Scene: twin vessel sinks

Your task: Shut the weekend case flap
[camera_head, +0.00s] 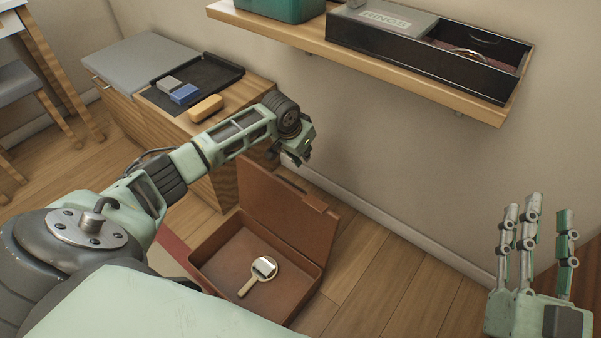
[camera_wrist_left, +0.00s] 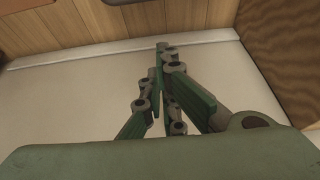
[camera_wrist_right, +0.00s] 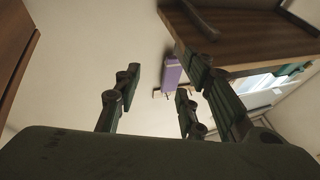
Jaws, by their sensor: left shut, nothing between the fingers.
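The brown weekend case (camera_head: 213,258) lies open on the floor in the head view. Its flap (camera_head: 285,212) stands up at the back edge, leaning slightly away. A small hand mirror (camera_head: 264,268) with a pale handle lies inside the case. My left gripper (camera_head: 304,157) is shut and empty. It hangs above and behind the flap's top edge, close to the wall; no contact with the flap shows. Its fingers meet in the left wrist view (camera_wrist_left: 163,55). My right gripper (camera_head: 538,225) is open and empty at the lower right, its fingers pointing up, well away from the case.
A wooden cabinet (camera_head: 222,184) stands left of the case, with a black tray (camera_head: 215,72), small blocks and a tan bar (camera_head: 206,108) on top. A wall shelf (camera_head: 400,67) with a black box (camera_head: 390,45) overhangs at upper right. Floor right of the case is clear.

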